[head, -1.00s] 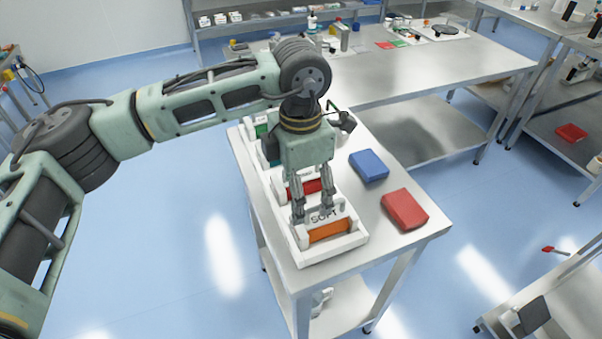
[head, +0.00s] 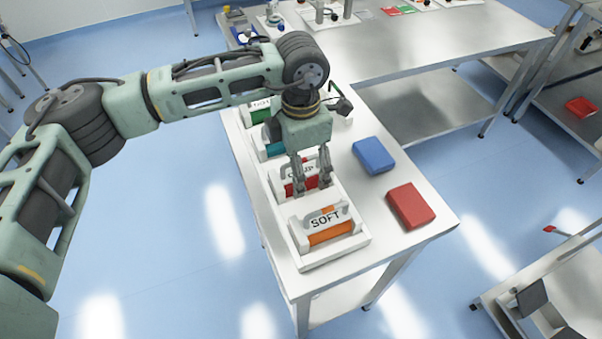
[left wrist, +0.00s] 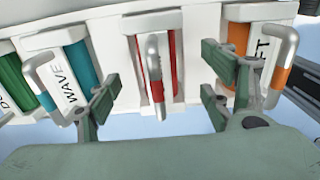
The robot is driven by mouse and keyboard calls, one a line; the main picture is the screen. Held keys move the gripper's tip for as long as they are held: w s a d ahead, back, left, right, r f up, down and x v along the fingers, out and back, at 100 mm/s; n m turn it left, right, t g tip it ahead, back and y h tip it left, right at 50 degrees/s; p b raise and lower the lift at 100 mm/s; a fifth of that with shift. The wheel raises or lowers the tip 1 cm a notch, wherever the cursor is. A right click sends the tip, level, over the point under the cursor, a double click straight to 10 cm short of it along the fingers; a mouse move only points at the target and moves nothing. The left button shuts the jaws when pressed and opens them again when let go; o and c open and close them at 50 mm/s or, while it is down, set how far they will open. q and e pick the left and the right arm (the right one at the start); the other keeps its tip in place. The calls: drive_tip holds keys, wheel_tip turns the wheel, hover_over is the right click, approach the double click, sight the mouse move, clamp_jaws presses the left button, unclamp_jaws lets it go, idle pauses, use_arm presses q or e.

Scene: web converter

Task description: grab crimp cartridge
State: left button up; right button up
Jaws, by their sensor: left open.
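The red cartridge (head: 287,189), its label partly hidden by my gripper, sits in a white rack between the teal and orange cartridges. My left gripper (head: 312,188) points down over the red cartridge. In the wrist view its open fingers (left wrist: 160,82) lie on either side of the handle, with nothing held. I cannot tell how far the fingertips are from it. My right gripper is not in view.
The orange SOFT cartridge (head: 330,234) sits at the rack's near end. The teal WAVE cartridge (left wrist: 80,65) and a green cartridge (head: 260,115) are on the other side. A blue box (head: 373,156) and a red box (head: 410,207) lie on the table right of the rack.

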use_arm(q)
drive_tip(key=shift+w+f, duration=0.2)
drive_tip(key=shift+f, duration=0.95)
drive_tip(key=shift+f+p, duration=0.3)
drive_tip(key=c, duration=1.7)
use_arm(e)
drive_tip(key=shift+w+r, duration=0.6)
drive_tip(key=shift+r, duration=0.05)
